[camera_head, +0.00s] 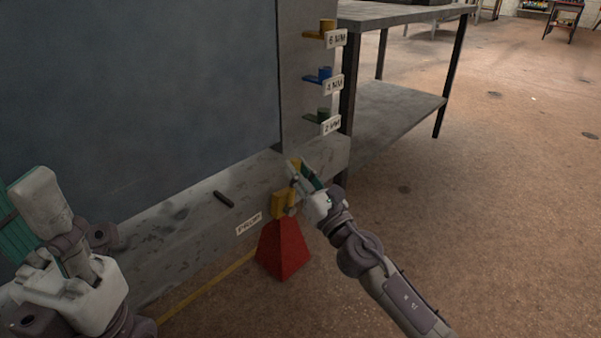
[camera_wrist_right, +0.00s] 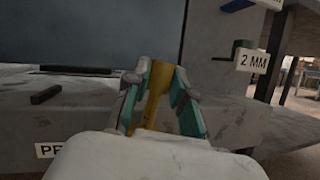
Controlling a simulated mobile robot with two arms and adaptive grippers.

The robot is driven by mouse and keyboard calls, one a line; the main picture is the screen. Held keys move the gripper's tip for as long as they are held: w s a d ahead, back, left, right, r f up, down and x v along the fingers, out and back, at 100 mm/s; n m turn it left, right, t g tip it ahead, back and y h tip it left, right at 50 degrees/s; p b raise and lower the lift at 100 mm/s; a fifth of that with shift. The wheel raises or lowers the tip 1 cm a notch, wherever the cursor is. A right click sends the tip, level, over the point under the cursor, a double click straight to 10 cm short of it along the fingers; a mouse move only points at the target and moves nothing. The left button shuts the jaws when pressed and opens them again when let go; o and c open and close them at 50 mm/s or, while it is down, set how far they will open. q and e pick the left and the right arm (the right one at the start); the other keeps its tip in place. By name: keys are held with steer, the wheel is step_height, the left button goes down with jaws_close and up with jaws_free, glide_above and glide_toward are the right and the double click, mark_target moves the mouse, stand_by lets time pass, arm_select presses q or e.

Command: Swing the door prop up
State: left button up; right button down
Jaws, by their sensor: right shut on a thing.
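The door prop has a yellow upper part (camera_head: 281,207) and a red wedge-shaped foot (camera_head: 283,250), beside a label that seems to read "PROP" (camera_head: 249,224). The foot is low, near the floor in front of the grey frame. My right gripper (camera_head: 300,172) is shut on the yellow bar of the prop (camera_wrist_right: 154,95), which stands between its teal fingers in the wrist view. The fingers partly hide the bar. My left gripper (camera_head: 20,228) is at the left edge, away from the prop; its fingertips are not clear.
A large dark panel (camera_head: 130,85) stands in the grey frame. A short black bar (camera_head: 224,199) lies on the sill. Yellow, blue and green pegs with size labels (camera_head: 332,82) are on the post. A metal table (camera_head: 395,105) stands behind; floor at right is clear.

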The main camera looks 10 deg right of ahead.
stand_by(0.3)
steer(key=c, duration=1)
jaws_free()
steer(key=shift+a, duration=0.1)
steer(key=shift+o, duration=0.2)
steer(key=v, duration=1.2)
steer(key=shift+s+r, duration=0.1)
